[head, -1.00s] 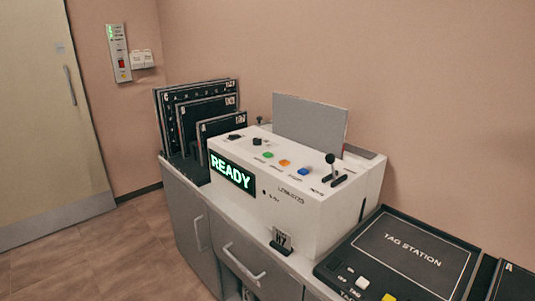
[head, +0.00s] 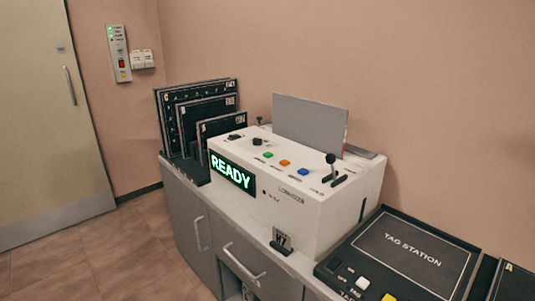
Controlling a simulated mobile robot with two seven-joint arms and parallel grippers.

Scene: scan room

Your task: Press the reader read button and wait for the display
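The reader (head: 320,213) is a white box on the grey cabinet. Its front display (head: 232,171) shows READY in green letters. The labels beside the buttons are too small to read, so I cannot tell which is the read button. Neither of my grippers shows in the head view.
A black tag station (head: 411,250) with white and yellow buttons lies right of the reader. Black cassettes (head: 205,112) stand in a rack at left. A grey panel (head: 309,123) rises behind the reader. A wall control box (head: 119,53) hangs near the door (head: 45,130). Floor at left is clear.

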